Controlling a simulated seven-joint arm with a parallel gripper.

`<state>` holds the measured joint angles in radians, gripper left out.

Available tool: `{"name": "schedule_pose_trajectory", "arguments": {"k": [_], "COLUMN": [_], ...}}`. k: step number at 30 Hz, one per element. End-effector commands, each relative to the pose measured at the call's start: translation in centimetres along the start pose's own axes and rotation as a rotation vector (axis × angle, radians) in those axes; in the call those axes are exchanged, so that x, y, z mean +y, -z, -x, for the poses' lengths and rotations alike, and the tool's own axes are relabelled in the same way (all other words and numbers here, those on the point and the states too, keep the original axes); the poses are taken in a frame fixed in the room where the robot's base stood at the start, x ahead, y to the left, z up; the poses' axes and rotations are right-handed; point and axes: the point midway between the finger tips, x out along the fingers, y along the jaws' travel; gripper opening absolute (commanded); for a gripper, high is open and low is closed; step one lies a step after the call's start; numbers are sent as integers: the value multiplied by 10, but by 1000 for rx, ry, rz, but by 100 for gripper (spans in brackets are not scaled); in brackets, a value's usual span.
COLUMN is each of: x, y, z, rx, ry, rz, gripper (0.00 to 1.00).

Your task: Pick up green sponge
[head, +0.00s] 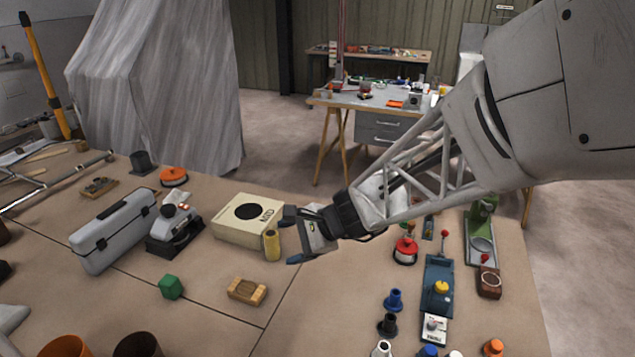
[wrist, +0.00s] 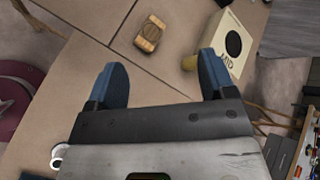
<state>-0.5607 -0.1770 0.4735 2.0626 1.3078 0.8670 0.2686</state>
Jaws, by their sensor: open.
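A small green block (head: 170,287), which looks like the green sponge, lies on the brown workbench (head: 215,322) at the left of the head view. It is not visible in the wrist view. My gripper (head: 291,236) is open and empty above the bench, to the right of the green block and well apart from it. Its two blue fingers also show in the wrist view (wrist: 161,65), with nothing between them.
A cream box (head: 232,235) with a black disc and a yellow cylinder (head: 272,247) stand near my gripper. A wooden block (head: 247,291) lies right of the green block. A grey toolbox (head: 112,230) and a small machine (head: 173,230) stand behind it. Bare bench surrounds the green block.

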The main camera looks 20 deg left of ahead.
Motion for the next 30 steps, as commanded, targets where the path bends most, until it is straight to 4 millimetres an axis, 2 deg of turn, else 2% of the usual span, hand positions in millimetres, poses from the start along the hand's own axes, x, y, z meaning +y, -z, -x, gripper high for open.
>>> {"name": "schedule_pose_trajectory", "arguments": {"k": [1, 9, 14, 21, 25, 30], "x": [-5, -24, -25, -12, -3, 5], "y": [-1, -8, -12, -18, -19, -20], "z": [-22, -130, -196, -291, -327, -352], "rx": [-22, -116, -157, -196, -204, -206], "ry": [8, 75, 104, 141, 157, 167], "rz": [-37, -274, -419, -633, -719, -779], "gripper": [77, 77, 77, 77, 77, 77]}}
